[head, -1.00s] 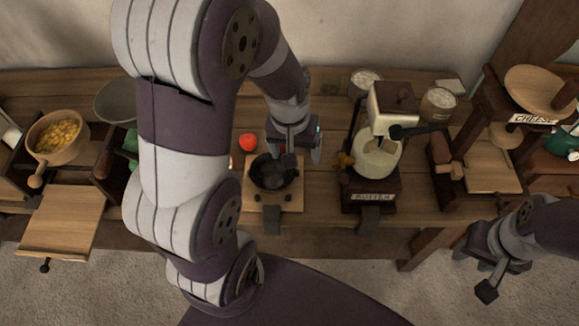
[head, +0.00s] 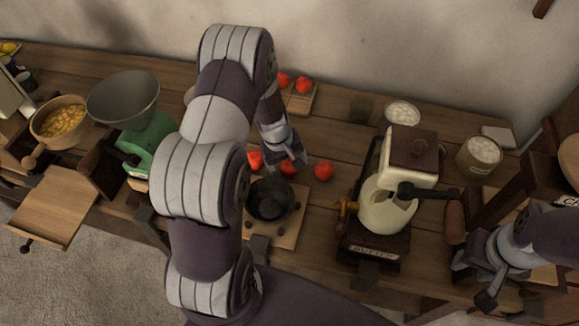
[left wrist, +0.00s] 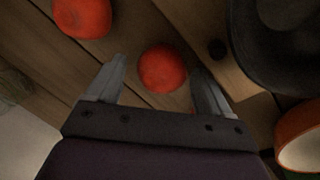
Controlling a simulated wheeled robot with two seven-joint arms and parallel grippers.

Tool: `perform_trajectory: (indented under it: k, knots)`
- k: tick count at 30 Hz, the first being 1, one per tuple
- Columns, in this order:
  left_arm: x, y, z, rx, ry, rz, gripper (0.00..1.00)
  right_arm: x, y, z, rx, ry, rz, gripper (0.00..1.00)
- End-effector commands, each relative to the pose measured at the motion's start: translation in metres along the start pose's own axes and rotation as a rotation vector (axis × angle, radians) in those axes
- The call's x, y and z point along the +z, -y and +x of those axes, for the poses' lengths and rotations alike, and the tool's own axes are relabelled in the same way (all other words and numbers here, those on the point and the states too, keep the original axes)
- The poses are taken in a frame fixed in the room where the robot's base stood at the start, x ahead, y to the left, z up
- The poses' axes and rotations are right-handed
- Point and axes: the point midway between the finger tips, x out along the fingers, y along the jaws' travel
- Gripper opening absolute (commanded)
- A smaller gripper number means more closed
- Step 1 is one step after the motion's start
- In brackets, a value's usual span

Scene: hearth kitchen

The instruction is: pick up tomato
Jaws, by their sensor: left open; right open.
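Three red tomatoes lie on the wooden counter by the black pan: left tomato (head: 254,160), middle tomato (head: 288,168) and right tomato (head: 323,170). Two more tomatoes (head: 303,84) sit on a small board at the back. My left gripper (head: 285,158) is open, low over the middle tomato. In the left wrist view a tomato (left wrist: 163,70) shows between the spread fingertips (left wrist: 159,72), with visible gaps on both sides. Another tomato (left wrist: 82,15) lies at upper left. My right gripper (head: 487,292) is open and empty at lower right, far from the tomatoes.
The black pan (head: 268,200) stands on a board just in front of the tomatoes; it also shows in the left wrist view (left wrist: 295,50). A green scale (head: 152,145) is at left.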

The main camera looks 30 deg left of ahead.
Motion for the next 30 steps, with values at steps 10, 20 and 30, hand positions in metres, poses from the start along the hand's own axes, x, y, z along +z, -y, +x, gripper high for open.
perform_trajectory:
  k: [10,20,30]
  knots:
    - [0.000,0.000,0.000,0.000,-0.001,0.000,0.32,0.000,0.000,0.000,0.000,0.000,0.000,0.43]
    - [-0.001,-0.001,-0.001,0.001,-0.001,0.001,0.20,0.000,0.000,0.000,0.000,0.000,0.000,0.43]
    - [0.009,-0.009,-0.046,0.002,-0.002,0.004,0.20,0.000,0.000,-0.001,0.000,0.000,0.000,0.43]
